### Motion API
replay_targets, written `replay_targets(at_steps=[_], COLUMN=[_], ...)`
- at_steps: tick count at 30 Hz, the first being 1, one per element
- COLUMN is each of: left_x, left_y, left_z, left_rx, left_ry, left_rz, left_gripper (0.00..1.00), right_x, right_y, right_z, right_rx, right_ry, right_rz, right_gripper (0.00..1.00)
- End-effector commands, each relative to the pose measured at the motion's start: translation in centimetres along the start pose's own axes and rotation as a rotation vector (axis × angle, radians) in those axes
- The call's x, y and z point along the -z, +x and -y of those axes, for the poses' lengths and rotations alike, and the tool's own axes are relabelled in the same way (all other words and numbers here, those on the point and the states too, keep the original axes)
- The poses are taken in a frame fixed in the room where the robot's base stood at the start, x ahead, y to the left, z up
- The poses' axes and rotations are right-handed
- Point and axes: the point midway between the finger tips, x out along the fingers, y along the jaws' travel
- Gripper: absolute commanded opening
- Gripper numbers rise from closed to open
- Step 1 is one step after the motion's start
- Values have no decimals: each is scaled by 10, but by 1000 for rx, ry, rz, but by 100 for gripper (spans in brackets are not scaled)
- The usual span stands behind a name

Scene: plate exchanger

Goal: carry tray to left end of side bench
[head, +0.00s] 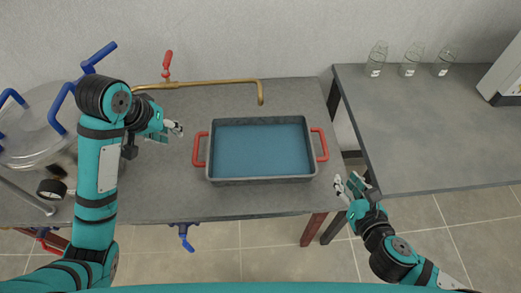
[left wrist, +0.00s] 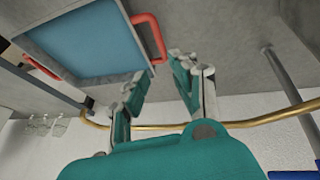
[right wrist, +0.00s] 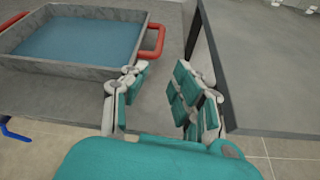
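The grey tray (head: 260,181) with red handles and a blue inside stands on the middle bench near its right end. My left gripper (head: 178,129) is open and empty, left of the tray's left handle (head: 200,149). In the left wrist view that handle (left wrist: 150,37) shows just beyond the open fingers (left wrist: 160,75). My right gripper (head: 349,187) is open and empty, below and right of the right handle (head: 320,145). In the right wrist view the handle (right wrist: 153,40) lies beyond the open fingers (right wrist: 165,80). The side bench (head: 440,135) is at the right.
Several glass jars (head: 411,60) stand at the back of the side bench, whose front and left end are clear. A brass pipe (head: 215,82) with a red-handled tap runs behind the tray. A metal vessel (head: 35,130) with blue handles stands at the left. A narrow gap separates the benches.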

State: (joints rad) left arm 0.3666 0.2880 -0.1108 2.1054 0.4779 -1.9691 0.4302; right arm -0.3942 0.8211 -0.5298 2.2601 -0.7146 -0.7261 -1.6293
Motion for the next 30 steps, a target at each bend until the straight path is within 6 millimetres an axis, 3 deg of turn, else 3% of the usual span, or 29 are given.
replay_targets(at_steps=[9, 14, 30], left_x=[1, 0, 0], left_y=[0, 12, 115], left_z=[0, 0, -1], left_rx=[-1, -1, -1], left_ry=[-1, -3, -2], left_rz=[1, 4, 5], left_gripper=[27, 27, 27], right_x=[0, -1, -2], right_y=[1, 12, 116], right_z=[0, 0, -1], right_rx=[-5, -3, -3], right_ry=[-17, -15, -12], right_rz=[2, 4, 4], right_gripper=[27, 27, 27])
